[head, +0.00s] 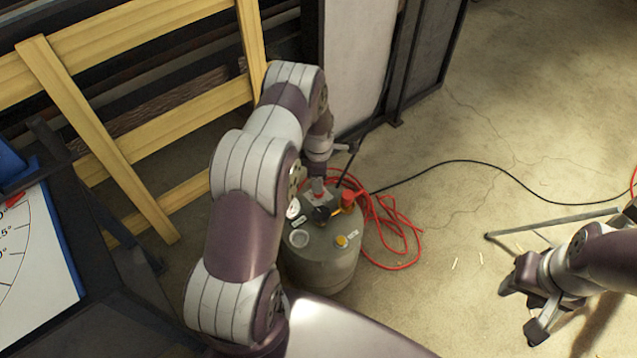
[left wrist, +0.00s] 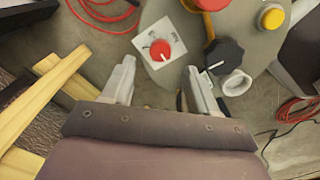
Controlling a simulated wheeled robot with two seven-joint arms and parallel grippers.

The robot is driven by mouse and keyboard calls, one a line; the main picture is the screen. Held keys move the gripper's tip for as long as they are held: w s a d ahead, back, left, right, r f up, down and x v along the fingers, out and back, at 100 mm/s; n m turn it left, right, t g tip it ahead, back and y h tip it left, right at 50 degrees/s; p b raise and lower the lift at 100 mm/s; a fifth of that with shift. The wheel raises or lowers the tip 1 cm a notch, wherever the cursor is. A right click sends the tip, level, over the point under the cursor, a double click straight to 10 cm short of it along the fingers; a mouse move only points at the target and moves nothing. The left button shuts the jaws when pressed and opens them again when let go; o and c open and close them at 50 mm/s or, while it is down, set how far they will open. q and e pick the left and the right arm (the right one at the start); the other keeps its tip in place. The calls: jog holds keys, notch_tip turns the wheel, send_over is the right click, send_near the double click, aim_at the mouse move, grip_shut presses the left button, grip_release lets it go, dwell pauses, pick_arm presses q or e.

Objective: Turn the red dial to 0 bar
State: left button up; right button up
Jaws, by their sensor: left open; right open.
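The red dial (left wrist: 161,50) is a round knob on a white plate (left wrist: 146,40) on top of a grey-green tank (head: 322,262). Small dark print on the plate is too small to read for sure, and the dial's exact setting is unclear. My left gripper (left wrist: 161,78) is open, its two fingers apart on either side just short of the dial, with nothing between them. In the head view it is over the tank's far side, partly hidden. My right gripper (head: 521,310) is open and empty above the floor at the right, far from the tank.
Near the dial are a black knob (left wrist: 225,54), a yellow button (left wrist: 271,18) and a red knob (head: 348,198). A red hose (head: 398,226) lies coiled behind the tank. A yellow wooden frame (head: 85,135) stands at the left.

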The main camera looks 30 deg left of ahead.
pick_arm(q)
notch_tip(320, 180, up, 7)
jog(key=p, duration=0.1)
jog(key=shift+f, duration=0.1)
dwell(0.4)
